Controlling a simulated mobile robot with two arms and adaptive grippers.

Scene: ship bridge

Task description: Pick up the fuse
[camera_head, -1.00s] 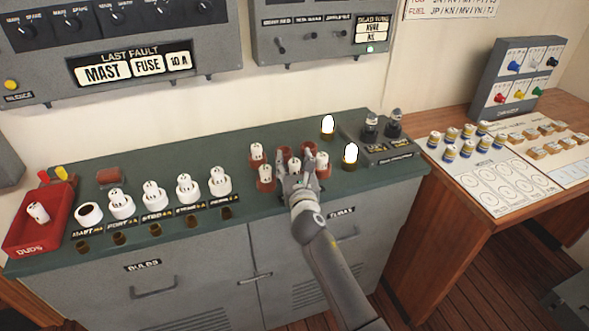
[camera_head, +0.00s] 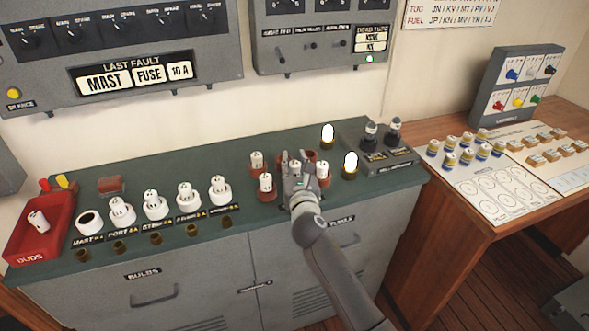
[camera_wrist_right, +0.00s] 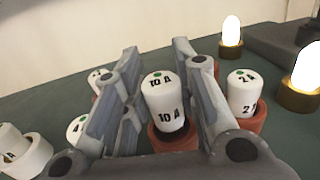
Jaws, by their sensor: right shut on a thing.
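A white fuse marked 10 A (camera_wrist_right: 165,105), with a green dot on its top, stands between the fingers of my right gripper (camera_wrist_right: 160,95). The gripper is shut on it. A red-brown holder (camera_wrist_right: 174,142) shows directly under the fuse; I cannot tell whether the fuse is still seated or slightly raised. In the head view my right gripper (camera_head: 296,165) reaches over the group of red holders on the green bench and largely hides this fuse. The fault panel (camera_head: 137,74) reads MAST, FUSE, 10 A. My left gripper is not in view.
Close by stand a 2 A fuse (camera_wrist_right: 242,92) on the right, other fuses (camera_head: 265,182) on the left and lit bulbs (camera_head: 350,163). White sockets (camera_head: 88,217) line the bench's left part, beside the red DUDS tray (camera_head: 62,240). A wooden desk (camera_head: 480,215) is at right.

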